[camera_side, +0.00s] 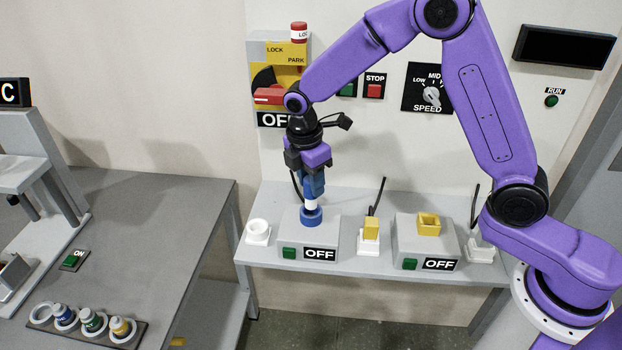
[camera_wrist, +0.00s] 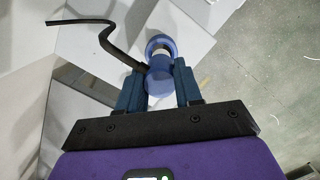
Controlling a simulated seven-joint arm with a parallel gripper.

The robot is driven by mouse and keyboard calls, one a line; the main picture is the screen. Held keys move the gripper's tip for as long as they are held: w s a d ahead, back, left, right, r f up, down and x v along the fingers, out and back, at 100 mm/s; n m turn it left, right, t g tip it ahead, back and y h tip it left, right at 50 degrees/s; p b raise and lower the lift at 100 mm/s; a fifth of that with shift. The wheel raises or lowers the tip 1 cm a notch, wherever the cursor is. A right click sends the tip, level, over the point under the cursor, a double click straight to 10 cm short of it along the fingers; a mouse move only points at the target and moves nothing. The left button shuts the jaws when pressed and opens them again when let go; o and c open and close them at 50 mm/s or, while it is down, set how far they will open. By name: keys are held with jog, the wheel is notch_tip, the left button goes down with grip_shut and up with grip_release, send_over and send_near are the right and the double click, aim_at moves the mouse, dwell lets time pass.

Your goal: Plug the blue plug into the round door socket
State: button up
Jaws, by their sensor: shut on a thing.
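The blue plug (camera_side: 312,187) is upright between the fingers of my gripper (camera_side: 308,180), which is shut on it. In the wrist view, the blue plug (camera_wrist: 161,82) is between both fingers of my gripper (camera_wrist: 159,88), with its black cable curving to the left. The round socket (camera_side: 311,217) is a blue ring on top of a grey box at left on the bench. The plug's white lower part stands right over or in this ring; how deep, I cannot tell. The round socket (camera_wrist: 159,42) also shows beyond the plug in the wrist view.
The box under the plug has a green button (camera_side: 289,253) and an OFF sign (camera_side: 320,254). An empty white round holder (camera_side: 258,232) stands to its left. A yellow plug (camera_side: 370,224) in a white holder and a yellow square socket (camera_side: 429,226) stand to the right.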

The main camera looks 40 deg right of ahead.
jog(key=shift+f, duration=2)
jog(key=o, duration=1.1)
jog(key=shift+o, duration=0.2)
notch_tip(320, 180, up, 17)
jog(key=a, duration=0.2)
jog(key=shift+r, duration=0.15)
